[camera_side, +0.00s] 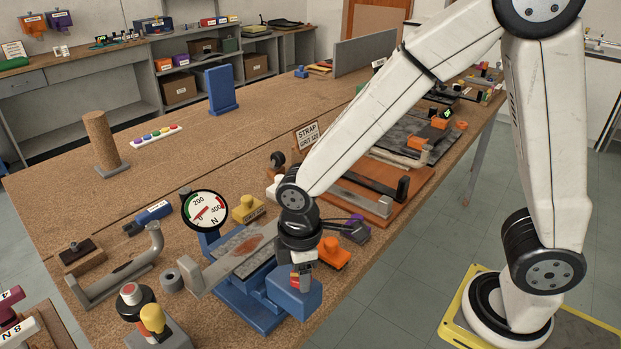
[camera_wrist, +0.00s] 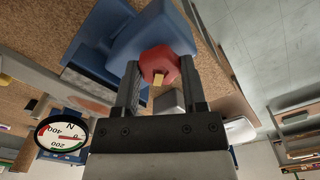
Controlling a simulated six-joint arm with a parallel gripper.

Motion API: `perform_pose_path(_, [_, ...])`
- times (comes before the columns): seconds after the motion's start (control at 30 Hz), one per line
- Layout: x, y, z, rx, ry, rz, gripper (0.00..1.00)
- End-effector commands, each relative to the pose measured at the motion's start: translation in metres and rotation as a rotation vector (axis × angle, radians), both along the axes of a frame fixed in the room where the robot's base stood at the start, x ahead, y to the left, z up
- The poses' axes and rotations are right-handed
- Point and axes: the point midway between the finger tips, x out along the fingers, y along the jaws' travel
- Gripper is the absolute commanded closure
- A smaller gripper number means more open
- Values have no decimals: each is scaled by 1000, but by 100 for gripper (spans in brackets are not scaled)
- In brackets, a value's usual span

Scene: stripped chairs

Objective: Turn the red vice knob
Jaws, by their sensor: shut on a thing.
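The red vice knob (camera_wrist: 158,66) sits on the end of the blue vice (camera_wrist: 155,32) and shows between my gripper's fingers in the wrist view. My gripper (camera_wrist: 160,88) is shut on the knob, with one dark finger on each side. A small yellow mark shows on the knob's face. In the side view, my gripper (camera_side: 298,284) points down at the near right end of the blue vice (camera_side: 245,306), and only a little of the red knob (camera_side: 294,271) shows there. A flat grey strip with a rust-brown patch (camera_side: 249,246) lies across the vice.
A round force dial (camera_side: 204,209) stands behind the vice. An orange part (camera_side: 333,252) lies right of my gripper.

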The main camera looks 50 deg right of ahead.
Motion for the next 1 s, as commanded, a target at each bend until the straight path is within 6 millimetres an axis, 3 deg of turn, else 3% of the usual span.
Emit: perform_pose_path(1.0, [-6,1,-2,-7,16,-934,100])
